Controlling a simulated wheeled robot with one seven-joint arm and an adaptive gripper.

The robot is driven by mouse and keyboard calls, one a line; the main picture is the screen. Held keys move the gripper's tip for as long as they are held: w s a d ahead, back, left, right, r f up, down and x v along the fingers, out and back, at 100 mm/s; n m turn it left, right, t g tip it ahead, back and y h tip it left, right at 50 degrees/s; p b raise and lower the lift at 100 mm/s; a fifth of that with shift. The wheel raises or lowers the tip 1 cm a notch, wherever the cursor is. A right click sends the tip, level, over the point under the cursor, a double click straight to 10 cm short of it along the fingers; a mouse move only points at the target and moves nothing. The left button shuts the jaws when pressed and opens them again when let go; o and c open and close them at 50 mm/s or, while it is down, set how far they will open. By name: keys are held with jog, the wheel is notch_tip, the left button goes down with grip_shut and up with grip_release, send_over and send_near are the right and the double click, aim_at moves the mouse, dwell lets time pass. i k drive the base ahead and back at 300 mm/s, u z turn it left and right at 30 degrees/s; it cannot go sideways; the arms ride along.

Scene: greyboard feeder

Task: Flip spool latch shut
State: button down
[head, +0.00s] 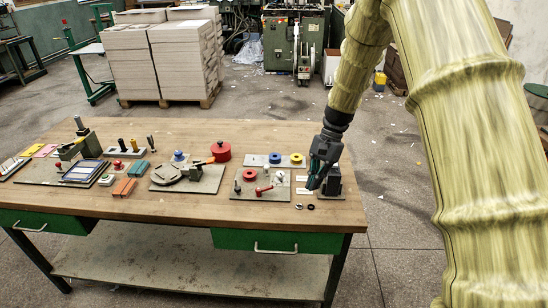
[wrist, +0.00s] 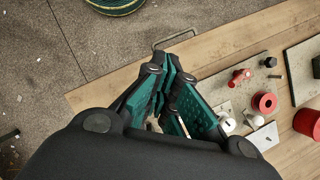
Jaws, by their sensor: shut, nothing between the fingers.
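A grey plate (head: 245,192) near the right end of the table carries a red spool (head: 249,174), a small red lever (head: 264,189), a white knob (head: 279,175) and a dark post (head: 238,187). I cannot tell for certain which part is the latch; the red lever looks most like one. In the wrist view the red lever (wrist: 238,78) and red spool (wrist: 265,103) lie right of my gripper (wrist: 170,72). My gripper (head: 313,184) is shut and empty, pointing down to the right of the plate, apart from the lever.
A dark block (head: 334,183) stands close behind my gripper. Behind the plate, a pale strip holds a blue ring (head: 275,158) and a yellow ring (head: 296,158). Another fixture (head: 187,178) with a red canister (head: 221,151) stands left.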

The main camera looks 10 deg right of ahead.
aim_at(266, 168)
jog(key=i, duration=0.9)
